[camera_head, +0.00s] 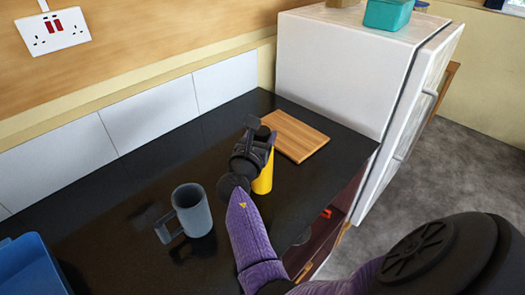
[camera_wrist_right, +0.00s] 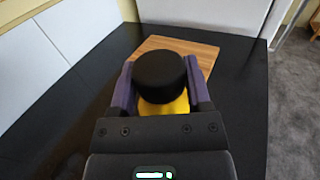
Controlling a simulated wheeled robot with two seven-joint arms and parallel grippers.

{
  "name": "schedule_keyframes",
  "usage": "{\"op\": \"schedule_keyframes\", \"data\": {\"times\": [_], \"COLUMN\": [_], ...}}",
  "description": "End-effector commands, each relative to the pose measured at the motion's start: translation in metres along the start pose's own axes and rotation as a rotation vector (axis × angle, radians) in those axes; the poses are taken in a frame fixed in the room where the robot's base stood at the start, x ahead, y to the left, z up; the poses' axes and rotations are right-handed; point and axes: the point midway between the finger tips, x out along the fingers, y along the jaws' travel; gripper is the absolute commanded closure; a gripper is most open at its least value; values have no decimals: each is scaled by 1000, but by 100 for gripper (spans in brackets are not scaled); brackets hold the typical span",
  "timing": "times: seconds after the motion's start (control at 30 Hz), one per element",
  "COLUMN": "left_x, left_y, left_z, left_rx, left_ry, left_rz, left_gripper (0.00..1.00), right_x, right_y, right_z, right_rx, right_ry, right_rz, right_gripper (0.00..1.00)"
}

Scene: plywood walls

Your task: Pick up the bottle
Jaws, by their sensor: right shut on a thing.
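A yellow bottle (camera_head: 264,177) with a black cap stands on the black counter, partly hidden behind my right gripper in the head view. In the right wrist view the bottle's black cap (camera_wrist_right: 161,77) and yellow body lie between the two purple fingers. My right gripper (camera_head: 262,138) is shut on the bottle near its top; it also shows in the right wrist view (camera_wrist_right: 160,90). I cannot tell whether the bottle's base touches the counter. My left gripper is in neither view.
A grey mug (camera_head: 193,211) stands on the counter (camera_head: 110,230) left of the bottle. A wooden board (camera_head: 297,136) lies just behind the bottle. A blue container (camera_head: 30,268) is at the lower left. A white fridge (camera_head: 335,70) stands at the back right.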

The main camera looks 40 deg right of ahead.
Motion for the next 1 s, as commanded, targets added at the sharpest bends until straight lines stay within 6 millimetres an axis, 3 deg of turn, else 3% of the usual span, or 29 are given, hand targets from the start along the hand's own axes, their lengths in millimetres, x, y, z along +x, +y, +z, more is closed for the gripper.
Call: {"op": "schedule_keyframes", "data": {"times": [0.03,0.2,0.27,0.73,0.83,1.0], "left_x": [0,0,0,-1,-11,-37], "left_y": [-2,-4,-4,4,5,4], "left_z": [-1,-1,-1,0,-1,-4], "left_rx": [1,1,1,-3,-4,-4], "left_ry": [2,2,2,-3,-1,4], "left_rz": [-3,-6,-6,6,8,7], "left_gripper": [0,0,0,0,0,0], "right_x": [0,0,0,0,0,0], "right_y": [0,0,0,0,0,0], "right_z": [0,0,0,3,18,63], "right_rx": [0,0,0,1,4,5], "right_ry": [0,0,0,-2,-2,-3], "right_rz": [0,0,0,0,1,0], "right_gripper": [55,91,100,100,100,100]}}
